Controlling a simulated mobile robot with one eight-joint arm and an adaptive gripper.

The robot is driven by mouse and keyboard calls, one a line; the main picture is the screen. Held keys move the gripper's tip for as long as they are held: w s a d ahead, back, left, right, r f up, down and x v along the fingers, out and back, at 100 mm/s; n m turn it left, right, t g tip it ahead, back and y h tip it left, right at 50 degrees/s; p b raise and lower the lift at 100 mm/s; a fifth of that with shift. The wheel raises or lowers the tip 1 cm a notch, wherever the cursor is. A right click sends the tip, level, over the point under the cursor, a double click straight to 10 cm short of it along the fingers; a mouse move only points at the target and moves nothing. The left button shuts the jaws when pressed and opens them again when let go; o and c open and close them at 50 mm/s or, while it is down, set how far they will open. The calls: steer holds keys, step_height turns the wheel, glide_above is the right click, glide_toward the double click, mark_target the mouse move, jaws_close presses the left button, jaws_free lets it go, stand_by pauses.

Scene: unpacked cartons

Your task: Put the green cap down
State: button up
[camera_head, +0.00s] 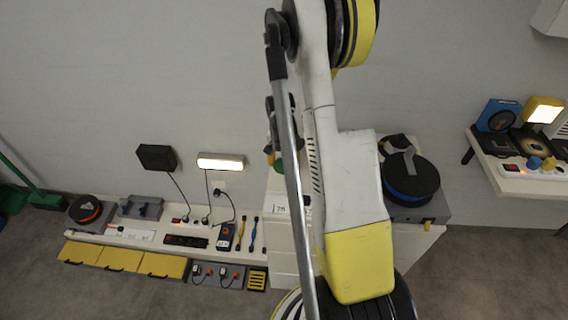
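A small green patch (274,159), which may be the green cap, shows just left of my arm's grey rod, above the white cabinet. Most of it is hidden behind the rod and arm. Dark parts that look like my gripper (271,128) are directly above the green patch. The fingers are too small and too covered to read. I cannot tell whether they touch or hold the green thing.
A low white shelf (160,248) at left carries an orange-black reel (85,209), sockets and tools, with yellow bins (120,256) below. A blue-black reel (410,178) rests on a grey box right of my arm. A wall shelf (522,183) at right holds boxes and a lit lamp.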

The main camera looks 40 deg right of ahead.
mark_target(283, 168)
steer(key=o, duration=0.8)
steer(key=shift+o, duration=0.2)
step_height(283, 168, up, 12)
steer(key=a+p, duration=0.1)
steer(key=p, duration=0.4)
steer(key=a+r+n+t, duration=0.2)
steer(key=a+r+n, duration=0.1)
steer(key=a+r, duration=0.6)
steer(key=s+a+r+n+t, duration=0.1)
steer(key=s+a+r+n, duration=0.2)
steer(key=a, duration=0.3)
steer(key=s+a+r+n+t, duration=0.2)
steer(key=s+a+r+n, duration=0.1)
steer(key=a, duration=0.4)
steer(key=s+a+r+n+t+y, duration=0.1)
steer(key=s+a+r+n, duration=0.2)
steer(key=s+a, duration=0.2)
steer(key=shift+s+a+r+t, duration=0.15)
steer(key=shift+s+a+t, duration=0.2)
steer(key=shift+a, duration=0.3)
